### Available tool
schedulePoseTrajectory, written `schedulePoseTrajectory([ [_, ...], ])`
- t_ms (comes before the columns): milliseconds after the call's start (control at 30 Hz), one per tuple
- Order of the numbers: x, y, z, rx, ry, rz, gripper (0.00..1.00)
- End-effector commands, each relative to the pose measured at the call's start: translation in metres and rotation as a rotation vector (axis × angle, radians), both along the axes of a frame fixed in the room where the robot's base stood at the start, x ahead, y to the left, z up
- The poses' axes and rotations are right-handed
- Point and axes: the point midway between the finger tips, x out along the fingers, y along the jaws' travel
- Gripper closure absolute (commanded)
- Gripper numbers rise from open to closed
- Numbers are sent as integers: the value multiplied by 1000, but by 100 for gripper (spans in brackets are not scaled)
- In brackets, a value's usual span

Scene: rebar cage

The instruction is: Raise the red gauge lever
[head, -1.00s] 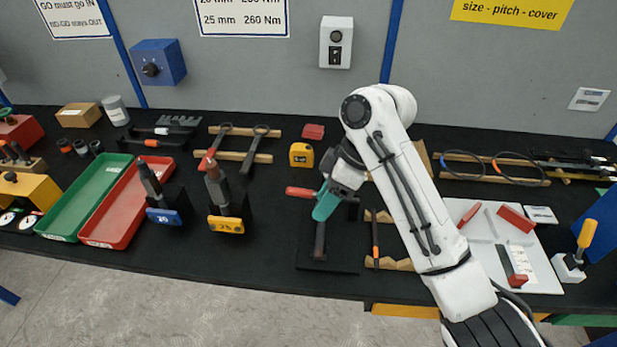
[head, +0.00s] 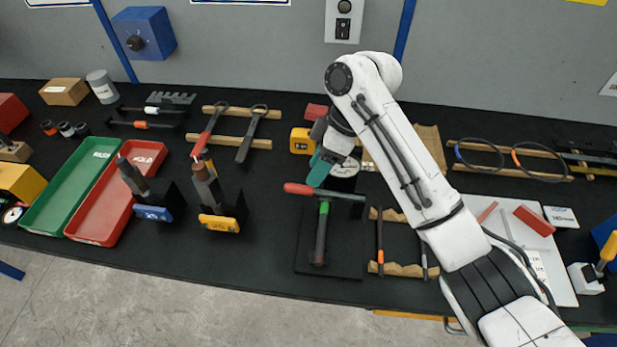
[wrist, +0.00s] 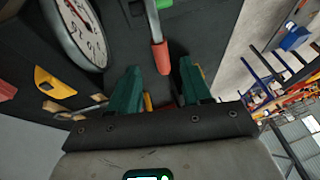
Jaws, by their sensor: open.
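The gauge lever has a red grip (head: 299,188) and stands on a dark plate (head: 335,262) at the middle of the bench. It lies about level in the head view. A round white dial (head: 345,168) sits behind it, partly hidden by my gripper. The dial also shows large at the upper left of the wrist view (wrist: 82,30). My gripper (head: 320,172) has teal fingers and is just behind and right of the red grip. In the wrist view my gripper (wrist: 160,85) is open and empty, and the red grip (wrist: 161,57) points toward the gap between its fingertips. Contact cannot be told.
A yellow tape measure (head: 302,141) lies behind left. Two dark tools on blue and yellow-marked stands (head: 219,222) are to the left, beside a red tray (head: 97,236) and a green tray (head: 44,212). A wooden rack (head: 397,270) is close on the right.

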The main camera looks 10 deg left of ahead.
Motion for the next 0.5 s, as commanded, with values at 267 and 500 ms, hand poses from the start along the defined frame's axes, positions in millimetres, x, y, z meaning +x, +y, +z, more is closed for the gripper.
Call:
schedulePoseTrajectory([
  [267, -7, 16, -37, 0, 2, 0, 52],
  [500, -9, 20, -47, 0, -1, 0, 52],
])
